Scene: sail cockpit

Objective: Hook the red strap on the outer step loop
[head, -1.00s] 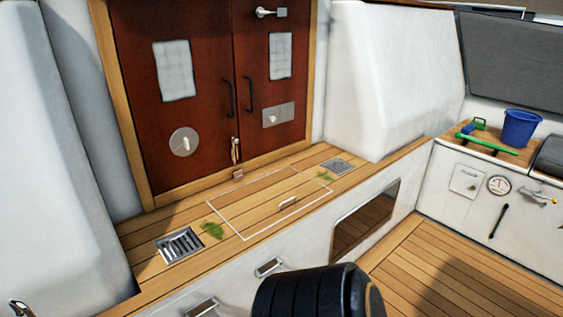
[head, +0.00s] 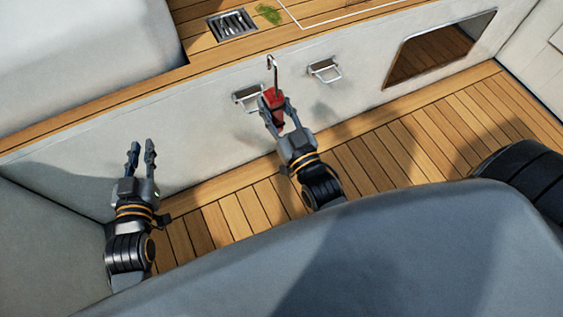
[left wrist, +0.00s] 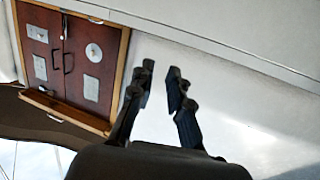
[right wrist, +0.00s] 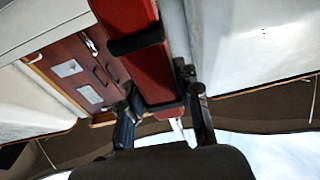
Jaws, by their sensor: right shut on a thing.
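My right gripper (head: 277,112) is shut on the red strap (head: 273,98), with a finger on either side. The strap fills the upper middle of the right wrist view (right wrist: 143,55), with a black band across it. A thin metal hook (head: 273,66) rises from the strap in the head view, its bent tip uppermost. Two metal step loops stick out from the white wall: a left one (head: 246,97) just left of the hook, and a right one (head: 324,71). I cannot tell whether the hook touches either. My left gripper (head: 142,147) is open and empty, left of them.
A wooden ledge with a metal drain grate (head: 232,24) runs above the white wall (head: 200,115). A dark recessed opening (head: 440,52) lies to the right. The slatted wooden floor (head: 385,150) is clear below the loops. A grey surface fills the lower foreground.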

